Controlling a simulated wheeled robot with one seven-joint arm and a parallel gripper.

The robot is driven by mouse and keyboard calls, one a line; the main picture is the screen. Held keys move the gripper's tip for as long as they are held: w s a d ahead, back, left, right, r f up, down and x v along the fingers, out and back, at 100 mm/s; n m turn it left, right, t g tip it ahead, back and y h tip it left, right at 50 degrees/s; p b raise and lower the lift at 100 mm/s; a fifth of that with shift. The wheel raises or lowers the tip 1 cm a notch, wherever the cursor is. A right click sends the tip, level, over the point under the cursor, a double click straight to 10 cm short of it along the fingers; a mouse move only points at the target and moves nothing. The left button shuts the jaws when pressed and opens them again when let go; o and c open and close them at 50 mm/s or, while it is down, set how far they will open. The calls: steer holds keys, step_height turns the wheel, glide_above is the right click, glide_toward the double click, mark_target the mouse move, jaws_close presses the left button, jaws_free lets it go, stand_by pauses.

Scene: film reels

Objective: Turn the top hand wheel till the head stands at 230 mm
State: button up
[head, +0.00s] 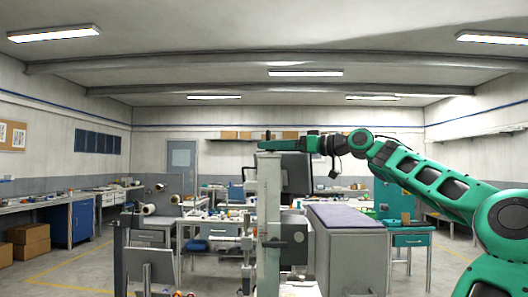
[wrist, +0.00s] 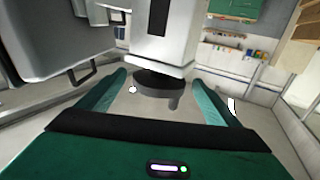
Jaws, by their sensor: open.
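The column (head: 269,205) is a tall light grey post in the middle of the head view. It also fills the top middle of the wrist view (wrist: 163,52). My gripper (wrist: 159,77) is open, one green finger on each side of the wheel. Visible gaps separate the fingers from the wheel. In the head view my gripper (head: 282,144) is at the column's top. I cannot read any height scale or the head's position.
A bench with reels (head: 149,209) is at left. Open floor (head: 75,270) lies at the far left.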

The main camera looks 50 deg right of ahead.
steer(key=shift+x, duration=1.8)
steer(key=shift+c, duration=0.5)
steer(key=c, duration=1)
steer(key=shift+o, duration=0.2)
steer(key=shift+f+m+h, duration=0.1)
steer(key=shift+m+h, duration=0.4)
steer(key=shift+h, duration=0.3)
